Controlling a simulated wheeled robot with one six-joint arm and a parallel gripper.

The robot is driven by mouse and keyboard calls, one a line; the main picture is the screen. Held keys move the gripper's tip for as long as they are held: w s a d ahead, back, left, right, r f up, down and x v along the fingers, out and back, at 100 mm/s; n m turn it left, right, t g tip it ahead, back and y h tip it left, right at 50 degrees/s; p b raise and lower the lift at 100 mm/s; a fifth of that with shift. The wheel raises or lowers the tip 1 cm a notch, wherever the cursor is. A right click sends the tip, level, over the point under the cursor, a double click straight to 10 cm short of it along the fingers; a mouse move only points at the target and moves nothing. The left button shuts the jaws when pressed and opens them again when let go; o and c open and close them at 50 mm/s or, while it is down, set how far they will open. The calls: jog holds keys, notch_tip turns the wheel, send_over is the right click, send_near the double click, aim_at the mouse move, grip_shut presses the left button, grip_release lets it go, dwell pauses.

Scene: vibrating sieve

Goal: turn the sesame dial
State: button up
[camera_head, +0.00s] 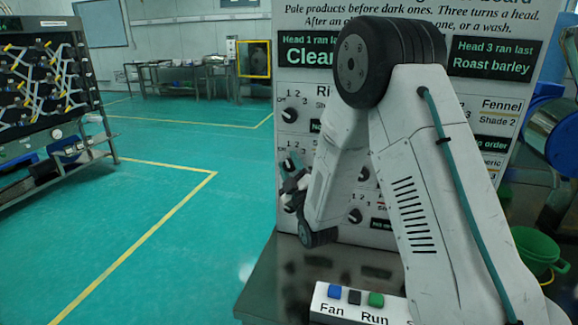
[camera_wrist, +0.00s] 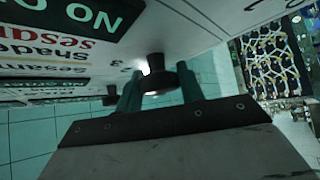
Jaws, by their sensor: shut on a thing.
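In the wrist view, the sesame dial (camera_wrist: 156,65) is a black knob on the white board, beside an upside-down label with "sesame" in red letters. My gripper (camera_wrist: 160,88) has its two teal fingers on either side of the knob and is shut on it. In the head view, my gripper (camera_head: 293,182) is at the left edge of the board (camera_head: 335,232), low down. My arm and gripper hide much of the dials there, so the sesame dial's pointer setting cannot be read.
A control box (camera_head: 360,308) with blue, black and green buttons, marked "Fan" and "Run", sits on the bench (camera_head: 262,290) below the arm. Another dial (camera_head: 290,114) is higher on the board. A green bucket (camera_head: 537,252) stands at right. Open floor lies left.

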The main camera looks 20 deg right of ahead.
jog(key=o, duration=1)
jog(key=shift+c, duration=0.2)
jog(key=v, duration=0.7)
jog(key=shift+s+f, duration=0.25)
jog(key=shift+s, duration=0.1)
